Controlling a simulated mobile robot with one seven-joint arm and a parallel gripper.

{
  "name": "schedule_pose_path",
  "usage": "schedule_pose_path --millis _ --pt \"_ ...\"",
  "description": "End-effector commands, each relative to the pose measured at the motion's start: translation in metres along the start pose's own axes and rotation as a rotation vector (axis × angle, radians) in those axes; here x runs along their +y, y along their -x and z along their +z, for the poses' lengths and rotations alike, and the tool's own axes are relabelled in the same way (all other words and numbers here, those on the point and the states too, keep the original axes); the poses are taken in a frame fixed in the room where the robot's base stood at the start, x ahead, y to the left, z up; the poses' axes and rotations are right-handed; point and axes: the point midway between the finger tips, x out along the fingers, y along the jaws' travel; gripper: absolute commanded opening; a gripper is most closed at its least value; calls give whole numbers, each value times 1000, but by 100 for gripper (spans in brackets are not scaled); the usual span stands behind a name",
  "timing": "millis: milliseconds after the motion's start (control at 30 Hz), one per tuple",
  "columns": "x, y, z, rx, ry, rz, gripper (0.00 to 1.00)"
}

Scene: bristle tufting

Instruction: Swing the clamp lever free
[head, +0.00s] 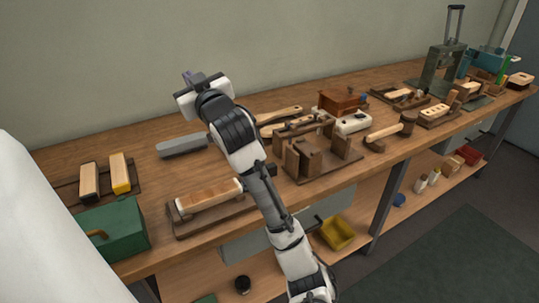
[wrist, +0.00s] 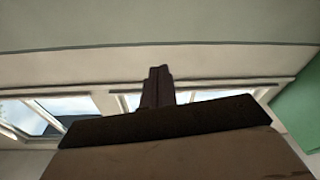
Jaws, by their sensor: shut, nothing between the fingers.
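My gripper (head: 193,79) is raised high above the back of the workbench in the head view, its fingers pointing up and away from the bench. The fingers (wrist: 158,88) are shut and empty in the wrist view. A dark wooden fixture (head: 318,160) with several upright blocks stands at the middle of the bench, right of my arm. A wooden bar lies across its back; I cannot tell whether this is the clamp lever. A pale wooden brush block (head: 208,195) lies on a dark base left of my arm. My gripper touches none of these.
A green box (head: 112,232) stands at the bench's front left, near two brushes. A yellow bin (head: 337,233) is on the lower shelf. My arm crosses in front of the bench.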

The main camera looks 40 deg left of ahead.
Motion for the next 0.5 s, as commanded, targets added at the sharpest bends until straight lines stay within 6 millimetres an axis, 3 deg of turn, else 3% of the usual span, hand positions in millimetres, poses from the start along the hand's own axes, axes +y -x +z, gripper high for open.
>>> schedule_pose_path --millis 33,100,233,333,500 --pt "19 -14 28 -158 -13 -2 0" --pt "40 -20 70 -379 -41 -14 0" --pt "77 -4 132 -766 -101 -34 0" --pt "100 22 159 -1010 -147 -53 0" --pt "123 61 176 -1277 -206 -84 0"
